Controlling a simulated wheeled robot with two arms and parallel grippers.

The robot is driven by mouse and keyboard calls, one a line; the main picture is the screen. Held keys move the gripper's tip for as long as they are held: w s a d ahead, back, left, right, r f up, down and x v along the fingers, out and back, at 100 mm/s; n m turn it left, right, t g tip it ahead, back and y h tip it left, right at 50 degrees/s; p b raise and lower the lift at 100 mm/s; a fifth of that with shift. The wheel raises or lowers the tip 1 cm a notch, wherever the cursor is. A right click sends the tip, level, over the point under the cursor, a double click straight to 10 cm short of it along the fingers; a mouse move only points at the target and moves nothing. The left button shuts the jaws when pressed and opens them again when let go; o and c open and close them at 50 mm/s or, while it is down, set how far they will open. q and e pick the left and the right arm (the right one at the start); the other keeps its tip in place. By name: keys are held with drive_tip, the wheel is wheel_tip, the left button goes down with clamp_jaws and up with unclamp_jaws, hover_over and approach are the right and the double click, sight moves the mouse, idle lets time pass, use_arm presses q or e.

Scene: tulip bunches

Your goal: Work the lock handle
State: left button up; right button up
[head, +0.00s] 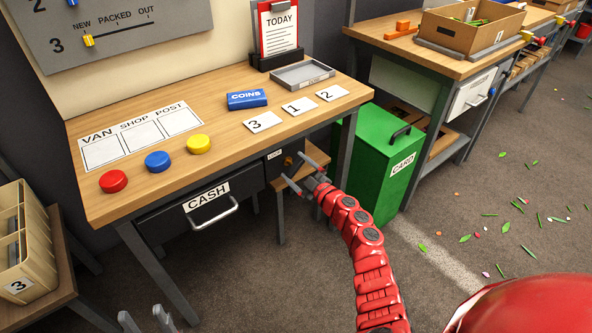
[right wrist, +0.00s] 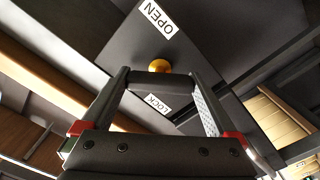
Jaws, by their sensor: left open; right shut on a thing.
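The lock handle (right wrist: 160,82) is a dark bar with a brass hub (right wrist: 159,66) on a dark panel under the desk. In the right wrist view it lies crosswise between the fingers of my right gripper (right wrist: 158,84), which is shut on it. An OPEN label (right wrist: 157,18) is above the hub in that picture and a LOCK label (right wrist: 157,104) below it. In the head view my right gripper (head: 302,187) is at the lock panel right of the CASH drawer (head: 207,213); its fingers partly hide the handle there. My left gripper (head: 146,320) is open and empty at the bottom edge.
The wooden desk (head: 215,150) above carries red, blue and yellow buttons, a blue COINS box (head: 247,99) and number cards. A green CARD bin (head: 385,170) stands close right of my right gripper. A beige crate (head: 25,245) is at the left.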

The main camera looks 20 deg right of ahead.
drive_tip(key=n+b, duration=0.1)
drive_tip(key=n, duration=0.2)
drive_tip(key=n+b, duration=0.1)
drive_tip(key=n, duration=0.1)
drive_tip(key=shift+f+n+b, duration=0.25)
drive_tip(key=shift+n+b, duration=0.05)
drive_tip(key=shift+r+n+b, duration=0.15)
drive_tip(key=shift+n+b, duration=1.15)
drive_tip(key=shift+n, duration=0.9)
drive_tip(key=o, duration=1)
drive_tip(key=p+v, duration=0.2)
drive_tip(key=v, duration=1.5)
drive_tip(key=shift+s, duration=0.25)
